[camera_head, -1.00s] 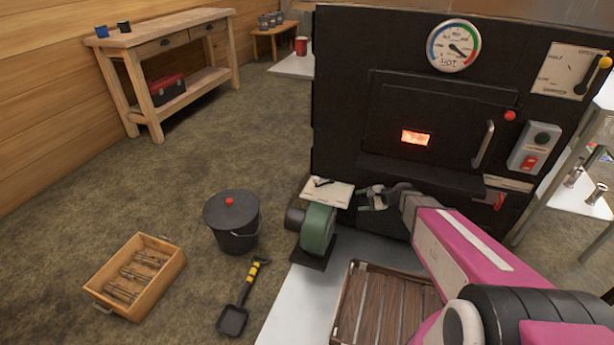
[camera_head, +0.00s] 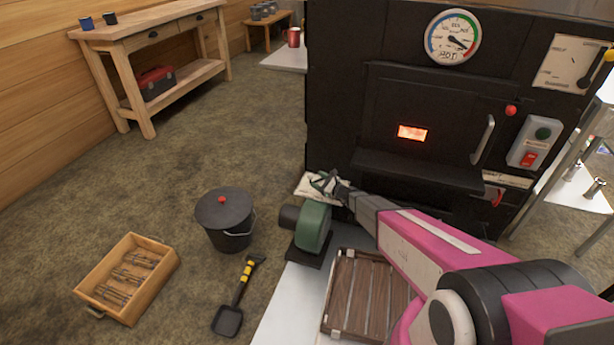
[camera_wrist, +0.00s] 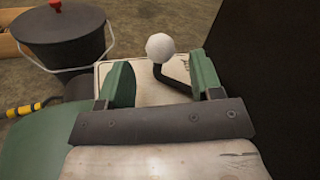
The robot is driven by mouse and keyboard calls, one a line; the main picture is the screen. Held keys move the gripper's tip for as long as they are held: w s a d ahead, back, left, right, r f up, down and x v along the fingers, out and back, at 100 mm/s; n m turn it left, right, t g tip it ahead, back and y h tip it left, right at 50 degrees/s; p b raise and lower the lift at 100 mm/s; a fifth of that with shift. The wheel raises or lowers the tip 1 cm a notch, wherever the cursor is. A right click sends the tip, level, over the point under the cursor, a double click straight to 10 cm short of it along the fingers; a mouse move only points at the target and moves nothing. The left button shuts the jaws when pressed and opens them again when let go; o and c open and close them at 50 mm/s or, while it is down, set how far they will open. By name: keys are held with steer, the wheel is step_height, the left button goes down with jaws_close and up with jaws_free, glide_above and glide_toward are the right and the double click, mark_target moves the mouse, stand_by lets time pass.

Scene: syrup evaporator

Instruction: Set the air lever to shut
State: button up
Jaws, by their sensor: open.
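A lever with a white ball knob (camera_wrist: 160,46) and a dark bent stem stands on a pale plate (camera_head: 306,186) by the green blower (camera_head: 313,228). My gripper (camera_head: 325,183) is over this plate at the stove's lower left corner. In the wrist view my gripper (camera_wrist: 162,80) is open, with its two green fingers apart. The knob shows between and just beyond the fingertips, and nothing is held. I cannot tell whether a finger touches the stem. The plate's markings are mostly hidden by my gripper.
The black stove (camera_head: 400,180) rises right beside my gripper. It carries a yellow-knobbed lever (camera_head: 606,56) and a red handle (camera_head: 496,196). A lidded black bucket (camera_head: 228,220), a shovel (camera_head: 236,300) and a wooden box (camera_head: 95,292) are on the floor at left. A slatted rack (camera_head: 338,310) lies below my arm.

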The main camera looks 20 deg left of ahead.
steer(key=x, duration=0.6)
steer(key=shift+w+a, duration=0.1)
steer(key=shift+a, duration=0.2)
jaws_close()
